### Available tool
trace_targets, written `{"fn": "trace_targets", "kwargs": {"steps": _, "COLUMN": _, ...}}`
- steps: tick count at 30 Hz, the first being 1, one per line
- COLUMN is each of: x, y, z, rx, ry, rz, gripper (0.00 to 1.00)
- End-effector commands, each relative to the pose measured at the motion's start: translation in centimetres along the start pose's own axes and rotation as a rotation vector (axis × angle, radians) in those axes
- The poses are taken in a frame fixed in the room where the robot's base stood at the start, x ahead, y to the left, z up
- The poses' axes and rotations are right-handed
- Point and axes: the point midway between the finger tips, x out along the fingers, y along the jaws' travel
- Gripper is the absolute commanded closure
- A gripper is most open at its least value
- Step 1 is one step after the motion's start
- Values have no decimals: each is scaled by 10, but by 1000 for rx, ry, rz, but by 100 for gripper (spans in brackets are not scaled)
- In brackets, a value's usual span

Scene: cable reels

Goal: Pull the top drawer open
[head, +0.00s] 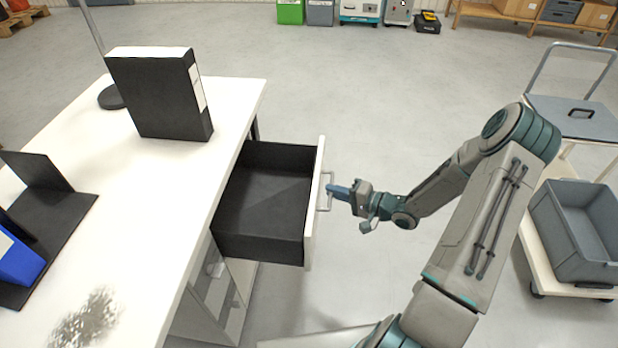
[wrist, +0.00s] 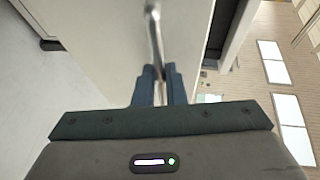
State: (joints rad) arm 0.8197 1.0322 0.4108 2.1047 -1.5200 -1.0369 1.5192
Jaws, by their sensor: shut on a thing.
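The top drawer (head: 268,190) stands well out from under the white desk. Its dark inside is empty where I can see it, and its white front (head: 314,205) faces right. A metal bar handle (head: 327,190) is on that front. My gripper (head: 332,189) is shut on the handle. In the wrist view the two blue fingers of my gripper (wrist: 159,85) close around the handle (wrist: 153,30), with the pale drawer front (wrist: 95,40) behind it.
The white desk (head: 130,215) holds a black binder (head: 160,95) and a dark bookend (head: 50,220) with a blue binder (head: 18,262). A trolley with a grey crate (head: 575,235) stands at the right. The floor beyond the drawer is clear.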

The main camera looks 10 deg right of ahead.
Motion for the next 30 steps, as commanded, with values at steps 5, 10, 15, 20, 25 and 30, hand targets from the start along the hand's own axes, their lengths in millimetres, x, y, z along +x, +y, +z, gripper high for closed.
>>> {"fn": "trace_targets", "kwargs": {"steps": 5, "x": -30, "y": 4, "z": -12, "rx": 2, "ry": 1, "rz": 0, "gripper": 100}}
{"fn": "trace_targets", "kwargs": {"steps": 10, "x": -44, "y": 9, "z": -18, "rx": 1, "ry": 0, "rz": -1, "gripper": 100}}
{"fn": "trace_targets", "kwargs": {"steps": 15, "x": -48, "y": 11, "z": -19, "rx": 1, "ry": 0, "rz": 0, "gripper": 100}}
{"fn": "trace_targets", "kwargs": {"steps": 20, "x": -48, "y": 11, "z": -20, "rx": 1, "ry": 0, "rz": 0, "gripper": 100}}
{"fn": "trace_targets", "kwargs": {"steps": 25, "x": -48, "y": 11, "z": -20, "rx": 1, "ry": 1, "rz": 0, "gripper": 78}}
{"fn": "trace_targets", "kwargs": {"steps": 30, "x": -48, "y": 11, "z": -20, "rx": 0, "ry": 1, "rz": 0, "gripper": 68}}
